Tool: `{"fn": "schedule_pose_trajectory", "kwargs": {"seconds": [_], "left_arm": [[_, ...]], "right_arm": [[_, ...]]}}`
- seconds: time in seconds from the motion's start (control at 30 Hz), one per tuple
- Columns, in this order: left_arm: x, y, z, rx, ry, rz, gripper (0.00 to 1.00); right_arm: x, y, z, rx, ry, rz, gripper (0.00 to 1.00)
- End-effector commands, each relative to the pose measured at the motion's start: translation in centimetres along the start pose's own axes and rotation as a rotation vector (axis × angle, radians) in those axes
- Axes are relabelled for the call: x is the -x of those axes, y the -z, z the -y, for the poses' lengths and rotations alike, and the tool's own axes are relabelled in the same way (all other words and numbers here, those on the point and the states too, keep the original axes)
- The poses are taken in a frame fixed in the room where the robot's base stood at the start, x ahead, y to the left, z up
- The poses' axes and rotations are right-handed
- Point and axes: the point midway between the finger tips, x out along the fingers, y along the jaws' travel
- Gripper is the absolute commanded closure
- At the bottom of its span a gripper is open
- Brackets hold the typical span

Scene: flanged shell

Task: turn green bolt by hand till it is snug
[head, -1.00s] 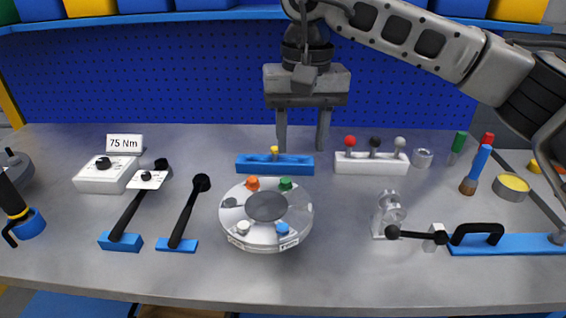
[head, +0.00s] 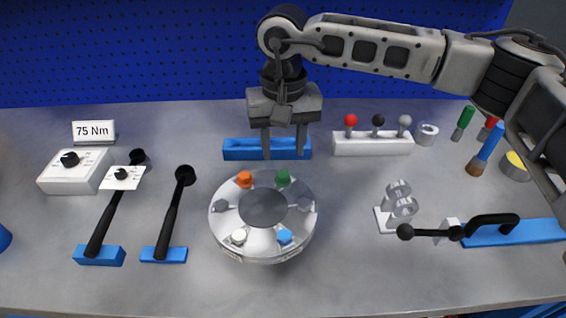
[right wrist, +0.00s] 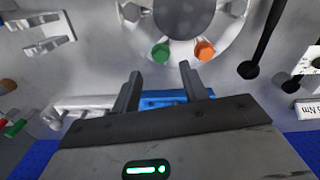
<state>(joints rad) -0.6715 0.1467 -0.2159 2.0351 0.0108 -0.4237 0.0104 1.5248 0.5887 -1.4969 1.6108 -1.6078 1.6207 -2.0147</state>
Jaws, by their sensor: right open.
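The green bolt (head: 283,178) stands on the far side of the round silver flanged shell (head: 222,232), right of the orange bolt (head: 244,180). A white bolt (head: 239,236) and a blue bolt (head: 285,237) are on its near side. My right gripper (head: 284,154) points down behind the shell, in front of part of the blue rack (head: 238,150). Its fingers are apart and empty. In the right wrist view the green bolt (right wrist: 160,53) lies beyond the gap between the fingertips (right wrist: 160,76), not touching them. My left gripper is not in view.
Two black-handled tools (head: 108,222) (head: 173,216) lie left of the shell, near a white dial box (head: 75,172) and a 75 Nm sign (head: 93,132). A white rack with knobs (head: 372,145) stands back right.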

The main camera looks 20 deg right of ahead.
Motion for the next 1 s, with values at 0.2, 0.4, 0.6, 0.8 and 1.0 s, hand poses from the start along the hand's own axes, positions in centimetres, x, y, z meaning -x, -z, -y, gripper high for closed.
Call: {"fn": "schedule_pose_trajectory", "kwargs": {"seconds": [0.2,0.4,0.6,0.8,1.0], "left_arm": [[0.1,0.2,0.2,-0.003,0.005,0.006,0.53],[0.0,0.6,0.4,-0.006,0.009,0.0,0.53],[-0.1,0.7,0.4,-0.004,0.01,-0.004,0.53],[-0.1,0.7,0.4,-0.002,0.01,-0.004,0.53],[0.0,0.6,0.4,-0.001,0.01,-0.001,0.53]], "right_arm": [[-3.9,-0.1,0.0,0.001,-0.001,0.003,0.56],[-5.7,0.0,0.0,0.001,0.0,0.001,0.56],[-6.0,0.0,0.0,0.001,0.0,-0.001,0.56],[-6.0,0.0,0.0,0.001,0.0,0.0,0.76],[-6.0,0.0,0.0,0.0,0.0,0.0,1.0]]}}
